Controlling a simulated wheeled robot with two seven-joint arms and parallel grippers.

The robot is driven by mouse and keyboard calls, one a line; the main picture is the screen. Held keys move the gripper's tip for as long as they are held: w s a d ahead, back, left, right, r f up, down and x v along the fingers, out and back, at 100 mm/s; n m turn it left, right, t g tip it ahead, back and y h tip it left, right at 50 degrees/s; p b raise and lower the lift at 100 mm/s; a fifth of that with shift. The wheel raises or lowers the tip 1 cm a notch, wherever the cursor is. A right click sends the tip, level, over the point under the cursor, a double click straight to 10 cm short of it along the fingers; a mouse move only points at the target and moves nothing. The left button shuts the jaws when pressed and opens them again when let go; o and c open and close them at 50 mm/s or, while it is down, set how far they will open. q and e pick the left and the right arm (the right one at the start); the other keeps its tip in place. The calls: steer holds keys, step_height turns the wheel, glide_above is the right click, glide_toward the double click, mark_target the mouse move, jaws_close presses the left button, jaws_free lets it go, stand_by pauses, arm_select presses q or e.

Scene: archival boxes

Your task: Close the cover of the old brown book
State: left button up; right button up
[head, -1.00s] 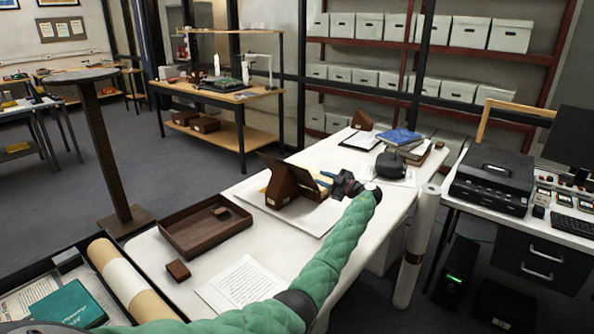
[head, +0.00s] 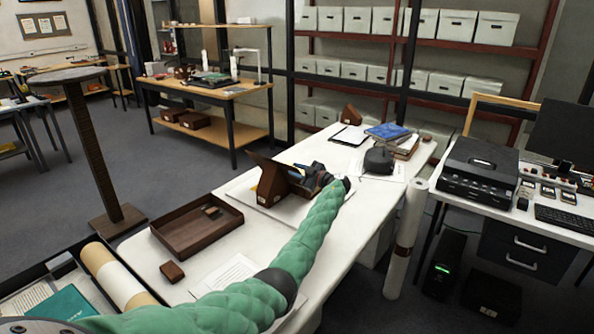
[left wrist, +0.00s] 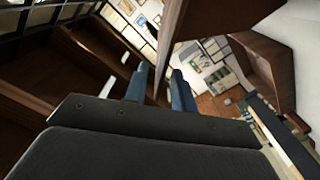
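The old brown book stands on the white table, its dark cover (head: 270,166) raised and tilted above a brown wedge-shaped support (head: 271,188). My left gripper (head: 299,181) reaches in from the right at the cover's right side. In the left wrist view its two blue fingers (left wrist: 160,88) stand apart, with the brown cover (left wrist: 169,45) edge-on between them. A narrow gap seems to show beside the cover, so the fingers look open around it rather than shut on it. Much of the book is hidden in the head view. My right gripper is not in view.
A brown tray (head: 163,236) and a small brown block (head: 172,271) lie nearer on the table, beside a printed sheet (head: 228,278). A black rounded object (head: 378,160) and blue book (head: 387,131) lie farther back. A white roll (head: 405,240) stands at the table's right edge.

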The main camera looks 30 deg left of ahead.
arm_select(q)
jaws_close()
stand_by(1.5)
